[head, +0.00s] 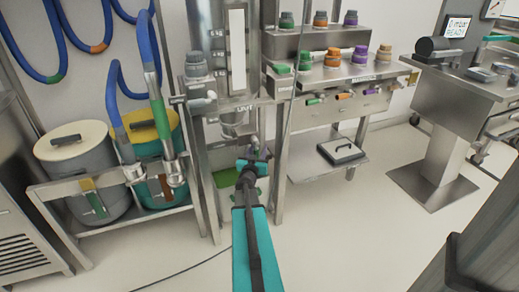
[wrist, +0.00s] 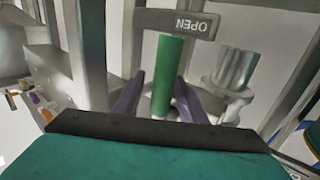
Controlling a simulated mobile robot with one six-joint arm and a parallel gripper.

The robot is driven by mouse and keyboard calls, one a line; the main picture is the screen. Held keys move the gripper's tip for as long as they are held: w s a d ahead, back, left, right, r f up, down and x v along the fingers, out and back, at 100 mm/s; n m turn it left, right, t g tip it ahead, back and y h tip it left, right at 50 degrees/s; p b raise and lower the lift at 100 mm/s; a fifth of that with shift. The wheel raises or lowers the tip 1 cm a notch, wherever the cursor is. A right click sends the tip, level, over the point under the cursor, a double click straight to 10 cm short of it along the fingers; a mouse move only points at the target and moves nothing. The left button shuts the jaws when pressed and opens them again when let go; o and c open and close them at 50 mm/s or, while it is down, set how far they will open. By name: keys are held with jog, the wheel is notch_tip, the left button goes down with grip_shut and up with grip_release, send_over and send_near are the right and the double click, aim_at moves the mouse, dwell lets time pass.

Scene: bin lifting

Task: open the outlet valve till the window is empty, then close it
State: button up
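The outlet valve's green handle (wrist: 168,75) stands upright in the middle of the wrist view. It is between the two dark purple fingers of my gripper (wrist: 161,95). A narrow gap shows on the handle's left; on the right I cannot tell whether the finger touches. A grey plate marked OPEN (wrist: 178,24), upside down, is behind the handle's top. In the head view my gripper (head: 253,162) is low at the steel column, its fingertips unclear. The tall window (head: 237,50) higher on the column looks pale along its whole length; I cannot make out a level.
Left, a steel rack holds a grey drum (head: 78,180) and a teal drum (head: 150,175), with blue hoses (head: 147,45) above. Right, a steel bench (head: 345,72) carries several coloured-cap jars. A pedestal table (head: 470,95) stands farther right. The floor ahead is mostly clear.

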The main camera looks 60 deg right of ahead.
jog(key=shift+w+d, duration=0.1)
jog(key=shift+d, duration=0.25)
